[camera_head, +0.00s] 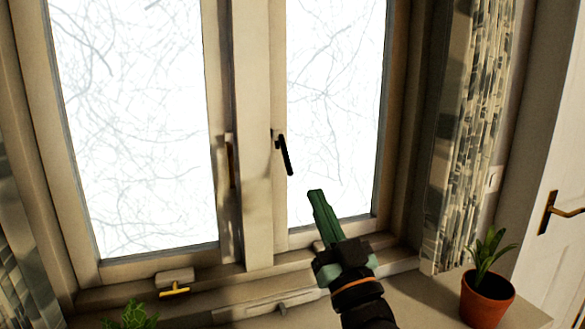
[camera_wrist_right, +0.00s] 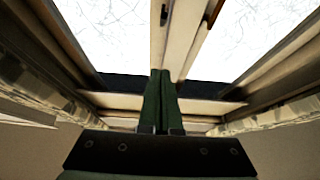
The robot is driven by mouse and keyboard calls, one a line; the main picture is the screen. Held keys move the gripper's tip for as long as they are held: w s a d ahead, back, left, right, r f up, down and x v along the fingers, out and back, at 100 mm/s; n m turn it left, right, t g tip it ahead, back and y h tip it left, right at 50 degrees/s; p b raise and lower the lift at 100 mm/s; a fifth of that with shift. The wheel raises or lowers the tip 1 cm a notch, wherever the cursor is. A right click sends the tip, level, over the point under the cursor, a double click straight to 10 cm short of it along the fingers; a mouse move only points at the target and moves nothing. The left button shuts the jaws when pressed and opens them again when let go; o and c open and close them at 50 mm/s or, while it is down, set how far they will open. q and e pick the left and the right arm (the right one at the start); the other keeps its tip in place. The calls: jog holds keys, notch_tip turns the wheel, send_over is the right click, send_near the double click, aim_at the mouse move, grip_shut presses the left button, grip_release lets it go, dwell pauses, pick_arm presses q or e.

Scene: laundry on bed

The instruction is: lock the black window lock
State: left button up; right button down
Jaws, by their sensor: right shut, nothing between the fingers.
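The black window lock (camera_head: 285,155) is a slim black handle on the left stile of the right window sash. It hangs down from its pivot, tilted slightly with its lower end to the right. My right gripper (camera_head: 315,193) is shut and empty, with its green fingers pointing up, below and to the right of the lock and apart from it. In the right wrist view, my right gripper's shut fingers (camera_wrist_right: 160,75) point toward the window. A dark handle-like piece (camera_wrist_right: 164,15) shows at the top there, probably the lock. My left gripper is not in view.
A brass latch (camera_head: 174,291) sits at the bottom of the left sash. A potted plant (camera_head: 487,295) stands at the right on the sill, and another green plant (camera_head: 135,315) is at the bottom left. A patterned curtain (camera_head: 470,130) hangs at the right, beside a white door (camera_head: 555,200).

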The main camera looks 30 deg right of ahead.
pick_arm(q)
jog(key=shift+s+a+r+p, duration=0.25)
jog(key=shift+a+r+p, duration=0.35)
jog(key=shift+p, duration=0.45)
pick_arm(e)
jog(key=w+d+r, duration=0.2)
jog(key=w, duration=0.9)
jog(key=shift+d+r, duration=0.2)
jog(key=shift+d, duration=0.15)
